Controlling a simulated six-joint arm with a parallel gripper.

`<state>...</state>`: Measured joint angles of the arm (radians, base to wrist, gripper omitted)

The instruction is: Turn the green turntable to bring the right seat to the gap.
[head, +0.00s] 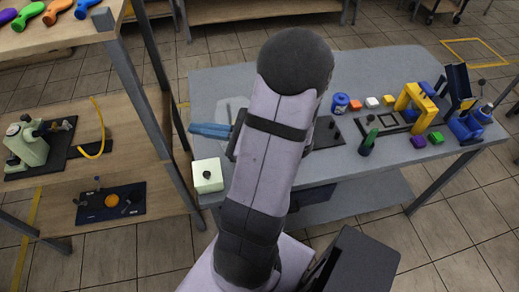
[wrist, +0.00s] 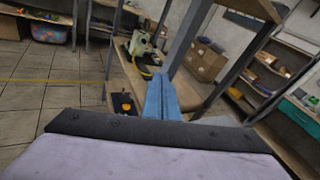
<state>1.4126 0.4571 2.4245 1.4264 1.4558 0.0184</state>
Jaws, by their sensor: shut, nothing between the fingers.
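My gripper (head: 193,129) has blue fingers that are shut and empty, pointing left over the left end of the grey table. In the wrist view the shut fingers (wrist: 160,78) point towards the wooden shelves. I cannot make out a green turntable, its seats or its gap in either view. My arm covers the middle of the table in the head view and may hide it. A pale greenish-white box (head: 208,176) with a black knob stands at the table's front left corner, below the fingers in the picture.
The grey table (head: 400,72) carries a blue tin (head: 340,103), a dark green bottle (head: 367,143), a yellow arch (head: 415,106) and several small blocks to the right of my arm. A wooden shelf rack (head: 120,120) stands close on the left, its post near the fingers.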

